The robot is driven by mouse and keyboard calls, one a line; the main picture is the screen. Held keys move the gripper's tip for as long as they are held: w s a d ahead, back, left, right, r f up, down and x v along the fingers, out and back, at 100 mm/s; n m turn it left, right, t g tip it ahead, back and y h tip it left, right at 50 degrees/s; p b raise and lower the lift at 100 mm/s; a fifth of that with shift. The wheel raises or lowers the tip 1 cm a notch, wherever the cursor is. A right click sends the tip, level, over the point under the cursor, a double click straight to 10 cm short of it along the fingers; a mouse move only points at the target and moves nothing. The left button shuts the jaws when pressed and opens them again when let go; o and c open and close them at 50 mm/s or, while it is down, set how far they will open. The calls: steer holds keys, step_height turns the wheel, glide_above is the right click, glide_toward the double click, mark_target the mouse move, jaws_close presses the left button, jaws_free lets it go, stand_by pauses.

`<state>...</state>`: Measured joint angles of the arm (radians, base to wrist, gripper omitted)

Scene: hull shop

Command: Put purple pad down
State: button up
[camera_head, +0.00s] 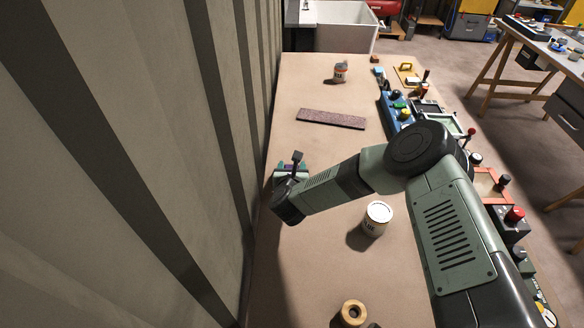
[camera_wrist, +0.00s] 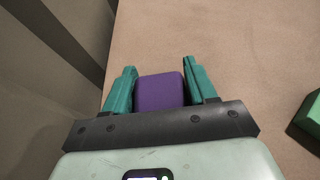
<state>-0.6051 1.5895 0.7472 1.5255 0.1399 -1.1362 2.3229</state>
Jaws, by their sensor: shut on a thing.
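The purple pad (camera_wrist: 160,91) is a small purple block between the two teal fingers of my gripper (camera_wrist: 160,88) in the wrist view. My gripper is shut on it. In the head view my gripper (camera_head: 290,168) is at the left side of the bench, close to the ribbed wall, and only a little purple shows there. The bench top (camera_wrist: 230,45) shows beyond the pad. I cannot tell whether the pad touches the bench.
The ribbed wall (camera_head: 180,130) runs along the left. A white tin (camera_head: 377,218), a wooden ring (camera_head: 353,313), a speckled flat bar (camera_head: 331,118) and a small bottle (camera_head: 340,72) stand on the bench. Several devices line the right edge.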

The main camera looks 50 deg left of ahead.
steer(key=o, duration=1.1)
steer(key=shift+f, duration=0.1)
steer(key=shift+c, duration=0.2)
steer(key=shift+r, duration=0.25)
steer(key=v, duration=1.2)
